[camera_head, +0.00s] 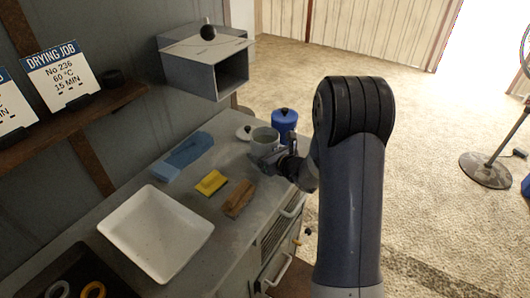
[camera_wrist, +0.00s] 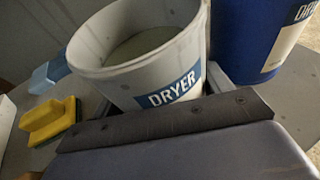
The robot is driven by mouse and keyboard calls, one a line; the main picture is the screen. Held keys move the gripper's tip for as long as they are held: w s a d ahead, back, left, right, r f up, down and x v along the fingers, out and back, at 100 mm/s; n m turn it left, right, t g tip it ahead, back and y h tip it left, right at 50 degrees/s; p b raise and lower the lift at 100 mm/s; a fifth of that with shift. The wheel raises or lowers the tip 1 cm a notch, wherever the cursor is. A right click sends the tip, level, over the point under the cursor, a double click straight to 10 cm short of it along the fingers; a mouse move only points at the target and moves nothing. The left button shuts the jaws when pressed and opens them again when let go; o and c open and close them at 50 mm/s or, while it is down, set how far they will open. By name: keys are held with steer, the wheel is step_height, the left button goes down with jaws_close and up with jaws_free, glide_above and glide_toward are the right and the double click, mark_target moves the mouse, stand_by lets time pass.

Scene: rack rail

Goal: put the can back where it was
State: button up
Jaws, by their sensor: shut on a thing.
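A light grey open can (camera_head: 265,136) stands upright at the far end of the grey counter. I cannot tell whether its base touches the counter. In the wrist view the can (camera_wrist: 140,50) has a blue band reading "DRYER" and an open top with pale contents or a pale bottom inside. My gripper (camera_head: 268,158) is shut on this can from the near right side. The can hides most of the fingers in the wrist view.
A blue object (camera_head: 184,155), yellow block (camera_head: 211,182), brown brush (camera_head: 238,197) and white tray (camera_head: 155,240) occupy the counter. A grey box (camera_head: 205,70) hangs on the wall.

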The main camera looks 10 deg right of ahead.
steer(key=o, duration=1.5)
steer(key=shift+f, duration=0.1)
steer(key=b+v, duration=0.1)
steer(key=v, duration=1.1)
steer(key=shift+s+a, duration=0.1)
